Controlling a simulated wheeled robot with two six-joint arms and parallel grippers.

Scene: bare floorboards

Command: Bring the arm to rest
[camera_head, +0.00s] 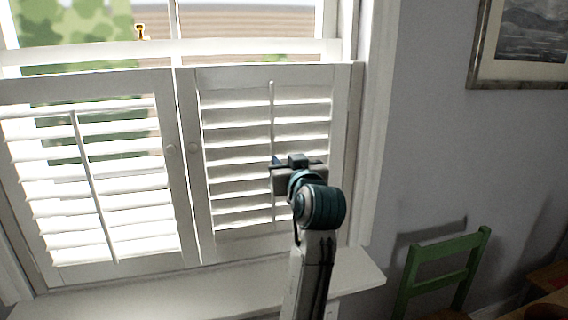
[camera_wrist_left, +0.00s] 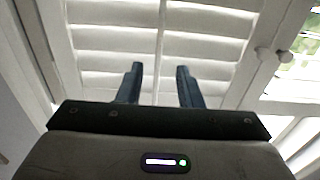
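My left arm rises from the bottom of the head view, with its dark teal wrist joint showing. My left gripper (camera_head: 296,162) is raised in front of the right white shutter panel (camera_head: 240,82). In the left wrist view its two dark fingers (camera_wrist_left: 158,84) stand apart with nothing between them. The shutter's thin vertical tilt rod (camera_wrist_left: 161,35) shows beyond the gap. I cannot tell whether the fingers touch the slats. My right gripper is in neither view.
The left shutter panel (camera_head: 88,84) has its own tilt rod. Round knobs (camera_head: 169,149) sit where the panels meet. A white sill (camera_head: 345,272) juts out below. A green chair (camera_head: 448,247) stands at the lower right. A framed picture (camera_head: 480,60) hangs on the grey wall.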

